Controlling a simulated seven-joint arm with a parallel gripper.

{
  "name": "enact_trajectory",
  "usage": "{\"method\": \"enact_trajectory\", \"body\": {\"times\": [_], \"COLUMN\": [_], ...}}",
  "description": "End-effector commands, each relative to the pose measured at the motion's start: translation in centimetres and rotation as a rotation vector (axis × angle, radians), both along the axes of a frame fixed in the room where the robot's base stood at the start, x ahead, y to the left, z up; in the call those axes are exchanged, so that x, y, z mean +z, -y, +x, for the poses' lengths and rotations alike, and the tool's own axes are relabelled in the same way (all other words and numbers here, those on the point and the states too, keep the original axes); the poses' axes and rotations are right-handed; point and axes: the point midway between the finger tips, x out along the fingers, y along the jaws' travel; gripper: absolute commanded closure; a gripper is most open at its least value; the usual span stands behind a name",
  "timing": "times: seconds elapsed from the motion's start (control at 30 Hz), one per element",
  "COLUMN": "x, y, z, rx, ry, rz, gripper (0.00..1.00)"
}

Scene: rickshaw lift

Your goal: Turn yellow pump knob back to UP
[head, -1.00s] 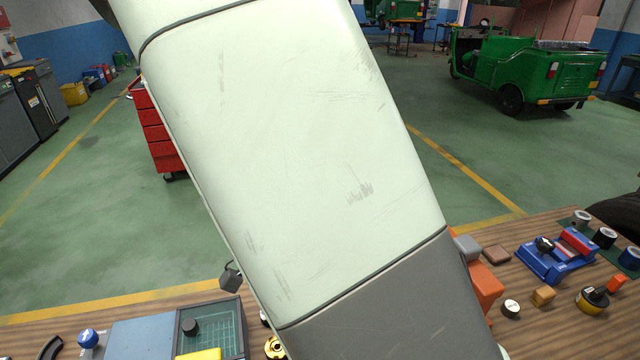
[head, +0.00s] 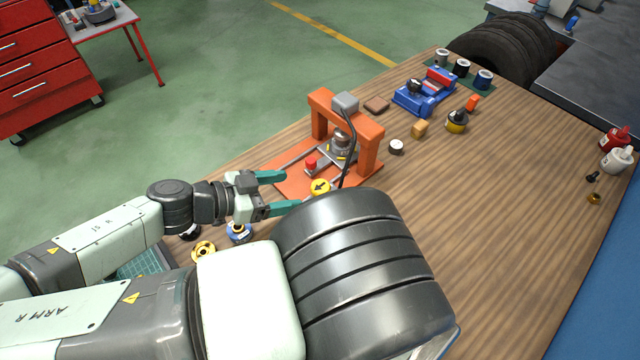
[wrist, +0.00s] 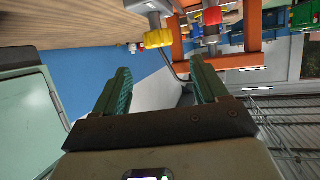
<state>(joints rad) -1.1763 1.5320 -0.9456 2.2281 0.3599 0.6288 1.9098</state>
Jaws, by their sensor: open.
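The yellow pump knob (head: 320,187) has a black arrow on its face and sits at the near side of an orange press (head: 345,135). The arrow seems to point toward the lower left in the head view, but it is small. My gripper (head: 290,190) is open with teal fingers, just left of the knob and pointing at it. Nothing is between the fingers. In the wrist view the yellow knob (wrist: 158,39) shows just beyond the fingertips, apart from them. A red knob (head: 310,165) stands beside it on the press base.
My large dark arm joint covers the bench just in front of the press. A black hose (head: 346,150) runs down close to the knob. A blue vise (head: 425,92), small blocks and several cans stand farther right. The right part of the wooden bench (head: 500,200) is mostly clear.

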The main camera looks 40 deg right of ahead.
Motion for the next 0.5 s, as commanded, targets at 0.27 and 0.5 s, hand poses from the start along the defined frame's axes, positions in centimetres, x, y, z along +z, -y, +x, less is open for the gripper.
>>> {"method": "enact_trajectory", "body": {"times": [0.27, 0.5], "x": [-2.0, -3.3], "y": [4.8, 7.8], "z": [-1.4, -2.2], "rx": [-0.007, -0.003], "ry": [-0.005, -0.005], "rz": [-0.001, 0.001], "gripper": [0.27, 0.27]}}
